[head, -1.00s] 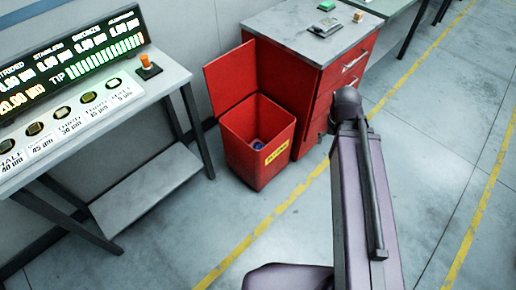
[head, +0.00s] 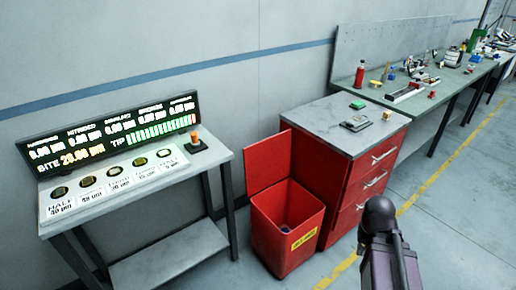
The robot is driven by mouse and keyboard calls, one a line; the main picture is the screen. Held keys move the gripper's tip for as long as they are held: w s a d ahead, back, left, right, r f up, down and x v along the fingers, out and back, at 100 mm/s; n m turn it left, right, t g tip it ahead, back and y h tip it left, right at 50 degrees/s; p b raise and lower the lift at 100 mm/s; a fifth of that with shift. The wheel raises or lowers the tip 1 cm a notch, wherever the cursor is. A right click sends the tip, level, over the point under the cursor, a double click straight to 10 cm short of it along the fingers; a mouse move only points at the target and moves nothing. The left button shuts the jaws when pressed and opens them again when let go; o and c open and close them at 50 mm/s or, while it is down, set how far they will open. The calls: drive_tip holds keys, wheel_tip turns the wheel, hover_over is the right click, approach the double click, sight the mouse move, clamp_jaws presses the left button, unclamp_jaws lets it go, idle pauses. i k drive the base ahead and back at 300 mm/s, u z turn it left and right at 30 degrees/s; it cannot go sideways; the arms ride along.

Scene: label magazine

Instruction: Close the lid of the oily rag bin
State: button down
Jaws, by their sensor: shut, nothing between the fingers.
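The red oily rag bin (head: 285,253) stands on the floor between the display table and the red drawer cabinet, with a yellow label on its front. Its lid (head: 268,162) is open and stands upright at the back of the bin. The dark inside shows, with a small bluish thing at the bottom left. Part of my arm (head: 385,245) shows at the lower right, in front of the cabinet and to the right of the bin. My gripper is not in view.
The display table (head: 205,156) stands left of the bin. The grey-topped drawer cabinet (head: 322,115) is close on the right, with a green block and small items on top. A long workbench (head: 425,97) with several tools lies beyond. Floor in front of the bin is partly visible.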

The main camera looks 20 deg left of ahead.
sight(267, 162)
drive_tip(key=k, duration=1.05)
drive_tip(key=u, duration=0.3)
drive_tip(key=i, duration=0.5)
drive_tip(key=u, duration=0.6)
drive_tip(key=i, duration=1.6)
drive_tip(key=z, duration=0.65)
drive_tip(key=i, duration=0.45)
drive_tip(key=z, duration=0.25)
